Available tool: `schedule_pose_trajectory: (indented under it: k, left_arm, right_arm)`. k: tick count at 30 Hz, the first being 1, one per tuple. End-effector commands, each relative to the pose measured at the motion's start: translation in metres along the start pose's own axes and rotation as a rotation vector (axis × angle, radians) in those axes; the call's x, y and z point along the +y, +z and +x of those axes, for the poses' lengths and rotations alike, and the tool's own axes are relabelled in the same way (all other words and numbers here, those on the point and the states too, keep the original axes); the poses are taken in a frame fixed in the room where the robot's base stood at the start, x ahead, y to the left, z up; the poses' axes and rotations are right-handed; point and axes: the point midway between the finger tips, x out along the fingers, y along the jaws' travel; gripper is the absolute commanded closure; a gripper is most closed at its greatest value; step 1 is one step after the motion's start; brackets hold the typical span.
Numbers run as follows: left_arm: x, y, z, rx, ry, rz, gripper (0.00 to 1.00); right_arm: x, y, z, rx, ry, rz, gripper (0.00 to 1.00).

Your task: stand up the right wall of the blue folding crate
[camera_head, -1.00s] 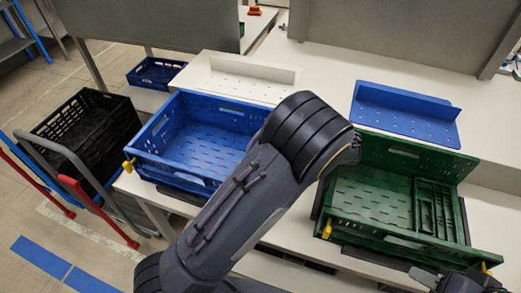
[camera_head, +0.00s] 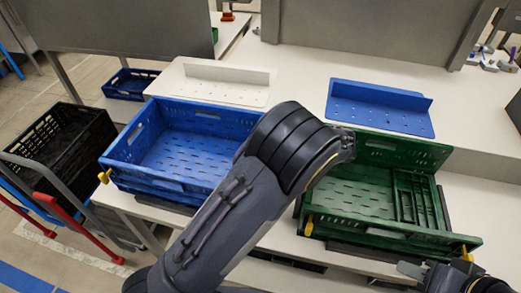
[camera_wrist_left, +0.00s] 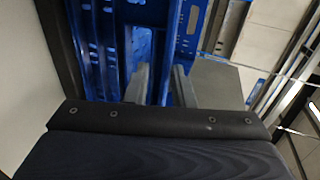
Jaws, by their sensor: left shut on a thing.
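The blue folding crate (camera_head: 113,158) stands on the white table, left of centre in the head view. Its left and back walls stand up. Its right side is mostly hidden behind my left arm. In the left wrist view the fingers of my left gripper (camera_wrist_left: 159,88) are closed about a blue part of the crate (camera_wrist_left: 108,45), which looks like its right wall; how far it is tilted I cannot tell. In the head view this gripper is hidden. My right gripper (camera_head: 438,272) is at the bottom right, in front of the green crate, its finger gap unclear.
A green crate (camera_head: 372,232) with yellow latches stands right of my left arm. A white panel (camera_head: 215,85) and a blue panel (camera_head: 382,108) lie behind the crates. A black crate (camera_head: 97,133) is on a cart at left. A small blue crate (camera_head: 128,84) is farther back.

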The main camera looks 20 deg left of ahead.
Motion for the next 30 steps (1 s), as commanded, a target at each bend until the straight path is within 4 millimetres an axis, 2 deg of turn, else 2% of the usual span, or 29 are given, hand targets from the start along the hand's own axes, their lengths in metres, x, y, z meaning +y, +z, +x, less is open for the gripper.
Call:
schedule_pose_trajectory:
  k: [1,4,5,9,26,30]
  left_arm:
    - [0.016,0.004,0.003,-0.009,0.028,0.021,1.00]
    - [0.016,0.004,0.003,-0.009,0.028,0.021,1.00]
    - [0.016,0.004,0.003,-0.009,0.027,0.021,0.74]
    - [0.015,0.004,0.003,-0.009,0.029,0.020,0.58]
    - [0.011,0.003,0.001,-0.008,0.028,0.013,0.58]
    - [0.004,0.003,-0.002,-0.007,0.028,0.010,0.58]
  right_arm:
    - [0.001,0.001,0.002,0.000,0.000,0.000,0.64]
    - [0.001,0.001,0.002,0.000,0.000,0.000,0.64]
    - [0.001,0.001,0.002,0.000,0.000,0.000,0.64]
    - [0.001,0.001,0.002,0.000,0.000,0.000,0.64]
    - [0.000,0.001,0.001,0.000,0.000,0.000,0.64]
    - [0.001,0.001,0.001,0.000,0.000,0.000,0.64]
